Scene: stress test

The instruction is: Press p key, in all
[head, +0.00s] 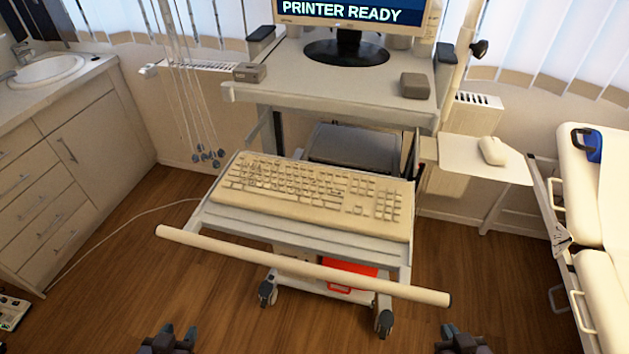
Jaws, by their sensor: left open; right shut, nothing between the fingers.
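A cream keyboard (315,190) lies on the pull-out tray (240,217) of a wheeled cart, its long side across the view. Its key letters are too small to read, so I cannot pick out the p key. A monitor (350,12) above it shows "PRINTER READY". My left gripper (179,334) is open at the bottom edge, in front of the cart and left of centre. My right gripper (460,338) is shut and empty at the bottom edge, further right. Both are well apart from the keyboard and partly cut off by the frame.
A pale handle bar (300,265) runs across the cart's front, between my grippers and the keyboard. A mouse (492,151) sits on a side shelf (460,160) at the right. A padded couch (607,290) stands far right, and a sink cabinet (85,160) left. The space above the keyboard is clear.

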